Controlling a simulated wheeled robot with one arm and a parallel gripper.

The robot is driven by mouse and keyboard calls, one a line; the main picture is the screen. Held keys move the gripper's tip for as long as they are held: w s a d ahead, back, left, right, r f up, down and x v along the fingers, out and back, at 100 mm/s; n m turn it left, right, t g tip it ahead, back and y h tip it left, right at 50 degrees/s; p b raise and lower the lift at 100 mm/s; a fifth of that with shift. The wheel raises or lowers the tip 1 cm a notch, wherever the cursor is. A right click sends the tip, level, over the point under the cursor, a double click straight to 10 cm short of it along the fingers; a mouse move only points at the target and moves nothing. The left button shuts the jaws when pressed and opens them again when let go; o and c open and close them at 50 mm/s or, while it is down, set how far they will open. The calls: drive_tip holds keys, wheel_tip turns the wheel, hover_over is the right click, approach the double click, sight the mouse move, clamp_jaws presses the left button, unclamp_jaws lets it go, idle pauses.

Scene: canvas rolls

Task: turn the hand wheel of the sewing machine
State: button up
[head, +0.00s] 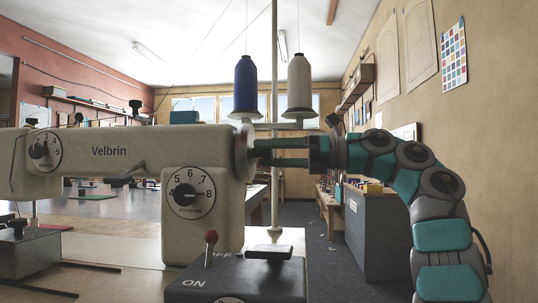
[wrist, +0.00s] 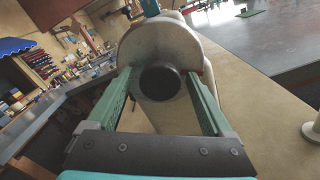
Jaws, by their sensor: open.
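The cream sewing machine (head: 110,155), marked "Velbrin", spans the left of the head view. Its pale hand wheel (head: 243,152) is at the right end of the machine's body. In the wrist view the hand wheel (wrist: 150,46) is a pale disc with a dark round hub (wrist: 161,83) facing me. My gripper (head: 262,151) reaches in from the right, level with the wheel. In the wrist view my gripper (wrist: 161,74) is open, with one green finger on each side of the hub. The fingertips are close to the disc; I cannot tell whether they touch it.
A blue thread cone (head: 246,88) and a white one (head: 299,87) stand above and behind the wheel on a stand. A grey cabinet (head: 375,235) stands behind my arm.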

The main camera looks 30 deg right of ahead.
drive_tip(key=p+v, duration=0.1)
drive_tip(key=v, duration=0.6)
drive_tip(key=shift+s+d, duration=0.15)
drive_tip(key=shift+d, duration=0.05)
